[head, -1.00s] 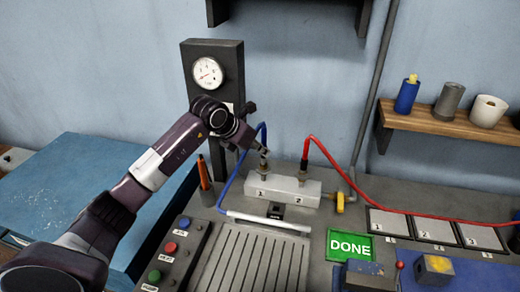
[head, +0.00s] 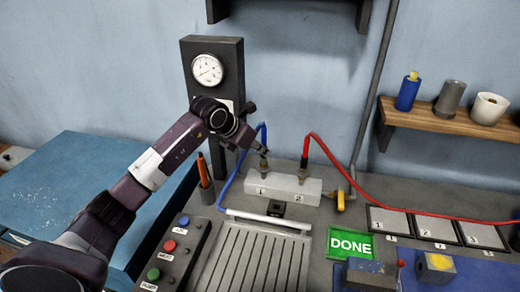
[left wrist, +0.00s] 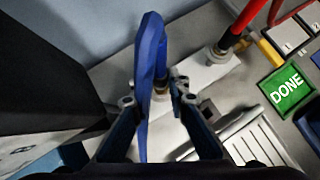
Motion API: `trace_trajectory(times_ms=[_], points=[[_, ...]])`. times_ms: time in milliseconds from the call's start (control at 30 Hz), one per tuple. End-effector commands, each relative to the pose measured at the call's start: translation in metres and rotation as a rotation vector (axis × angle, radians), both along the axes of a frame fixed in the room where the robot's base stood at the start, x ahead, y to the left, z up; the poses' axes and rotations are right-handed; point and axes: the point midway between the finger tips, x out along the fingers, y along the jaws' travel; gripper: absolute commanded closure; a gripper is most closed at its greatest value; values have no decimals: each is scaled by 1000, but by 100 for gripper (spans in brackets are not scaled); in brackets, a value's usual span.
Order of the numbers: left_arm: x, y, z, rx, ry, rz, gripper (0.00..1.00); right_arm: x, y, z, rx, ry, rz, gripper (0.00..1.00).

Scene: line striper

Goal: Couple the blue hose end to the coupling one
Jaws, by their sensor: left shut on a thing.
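The blue hose (head: 232,175) rises from the bench and arcs over to my left gripper (head: 264,152). In the left wrist view the gripper (left wrist: 157,100) is shut around the blue hose end (left wrist: 160,82), with a finger on each side. The hose end stands roughly upright over coupling one (head: 263,172), on the white block (head: 283,188) marked 1 and 2. The fingers partly hide the joint, so I cannot tell whether the end is fully seated. My right gripper is not clearly visible.
The red hose (head: 335,165) stands on coupling two, close to the right of my gripper. A gauge post (head: 213,105) rises behind my left arm. A yellow valve handle (head: 340,200) is at the block's right end. A green DONE sign (head: 350,245) lies farther right.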

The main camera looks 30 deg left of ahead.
Motion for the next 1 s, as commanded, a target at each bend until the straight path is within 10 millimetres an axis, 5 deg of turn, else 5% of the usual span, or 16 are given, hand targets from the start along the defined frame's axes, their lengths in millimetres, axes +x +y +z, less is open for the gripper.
trace_trajectory(times_ms=[933, 967, 1000], points=[[0, 0, -19, 1, 2, 0, 100, 0, 1, -16, 1, -1, 0, 60], [0, 0, -19, 1, 2, 0, 84, 0, 1, -16, 1, -1, 0, 60], [-1, 0, -19, 1, 3, 0, 79, 0, 1, -16, 1, -1, 0, 60]])
